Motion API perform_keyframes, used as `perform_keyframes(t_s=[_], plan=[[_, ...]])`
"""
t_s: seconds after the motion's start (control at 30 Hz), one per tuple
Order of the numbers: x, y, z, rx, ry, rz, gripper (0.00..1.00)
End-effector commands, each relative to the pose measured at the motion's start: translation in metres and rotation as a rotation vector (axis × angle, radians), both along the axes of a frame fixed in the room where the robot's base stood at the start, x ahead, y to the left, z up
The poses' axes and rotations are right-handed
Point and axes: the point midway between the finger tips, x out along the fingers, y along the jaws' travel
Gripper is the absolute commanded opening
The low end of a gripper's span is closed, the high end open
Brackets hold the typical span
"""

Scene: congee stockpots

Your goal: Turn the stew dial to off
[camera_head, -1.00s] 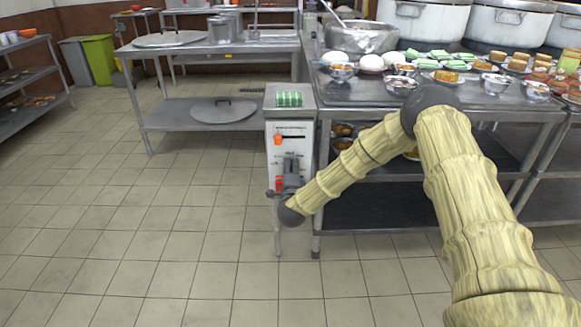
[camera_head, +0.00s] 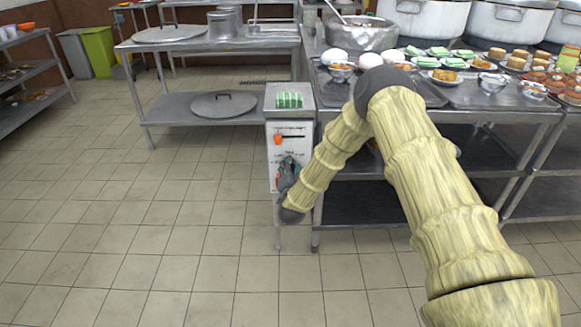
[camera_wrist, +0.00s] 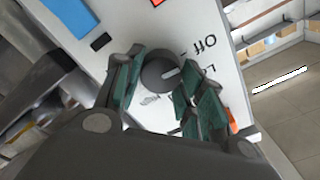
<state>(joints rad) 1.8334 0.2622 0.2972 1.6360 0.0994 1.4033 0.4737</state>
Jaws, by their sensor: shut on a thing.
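The dial (camera_wrist: 160,70) is a round dark grey knob with a pale pointer line, on a white panel with rotated print including "Off". The line points to the right of the wrist view, near the "Off" side; its exact alignment is unclear. My gripper (camera_wrist: 158,88) has its green-padded fingers on either side of the knob, shut on it. In the head view my gripper (camera_head: 287,172) is against the front of the white control box (camera_head: 290,150), tilted, and hides the dial there.
An orange slider knob (camera_head: 278,140) sits higher on the box, and a green-striped item (camera_head: 289,100) lies on its top. A steel table (camera_head: 435,105) with bowls and food stands right of the box. Tiled floor (camera_head: 150,235) is clear to the left.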

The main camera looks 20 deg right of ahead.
Motion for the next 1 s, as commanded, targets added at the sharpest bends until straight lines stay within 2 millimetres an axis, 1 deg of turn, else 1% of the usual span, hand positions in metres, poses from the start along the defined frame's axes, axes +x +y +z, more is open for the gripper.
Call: perform_keyframes(t_s=[0.27, 0.7, 0.73, 0.83, 1.0], plan=[[-0.0009, -0.001, -0.0013, -0.067, 0.021, -0.002, 0.15], [-0.0011, -0.0008, -0.002, -0.074, 0.024, -0.001, 0.15], [-0.0011, -0.0009, -0.0021, -0.074, 0.024, -0.001, 0.43], [-0.0008, -0.0008, -0.0017, -0.074, 0.024, -0.001, 0.61], [-0.0005, -0.0003, -0.0009, -0.073, 0.023, -0.001, 0.61]])
